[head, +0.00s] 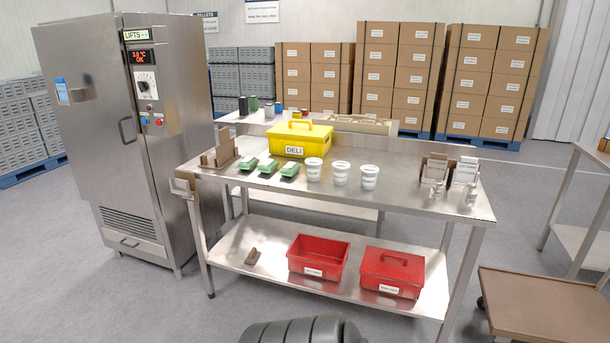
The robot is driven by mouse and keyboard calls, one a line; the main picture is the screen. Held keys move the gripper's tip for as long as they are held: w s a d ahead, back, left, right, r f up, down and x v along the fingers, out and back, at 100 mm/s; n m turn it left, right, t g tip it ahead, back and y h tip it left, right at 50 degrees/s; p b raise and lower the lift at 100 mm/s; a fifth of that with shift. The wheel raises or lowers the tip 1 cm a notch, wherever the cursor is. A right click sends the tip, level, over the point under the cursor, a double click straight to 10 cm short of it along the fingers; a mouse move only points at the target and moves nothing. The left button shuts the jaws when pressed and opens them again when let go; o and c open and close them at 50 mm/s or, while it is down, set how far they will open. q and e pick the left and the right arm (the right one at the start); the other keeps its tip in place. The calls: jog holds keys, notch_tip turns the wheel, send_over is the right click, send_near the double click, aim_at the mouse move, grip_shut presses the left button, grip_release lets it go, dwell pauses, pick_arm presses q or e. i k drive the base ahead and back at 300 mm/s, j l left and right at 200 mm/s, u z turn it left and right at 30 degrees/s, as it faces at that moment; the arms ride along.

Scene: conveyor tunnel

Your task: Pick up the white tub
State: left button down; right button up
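Three white tubs stand upright in a row near the front middle of the steel table: a left tub (313,170), a middle tub (341,173) and a right tub (369,177). They look alike, each with a pale lid and a small printed label. They stand apart, with small gaps between them. Neither of my grippers shows in the head view, and nothing is holding the tubs.
The table (420,208) also carries a yellow DELI box (297,144) behind the tubs, green packs (268,165) to their left and card holders (434,170) at the right. Two red boxes (318,258) sit on the lower shelf. A steel cabinet (90,130) stands left, a brown cart (550,302) right.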

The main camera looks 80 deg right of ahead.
aim_at(369, 173)
jog(key=z, duration=3.15)
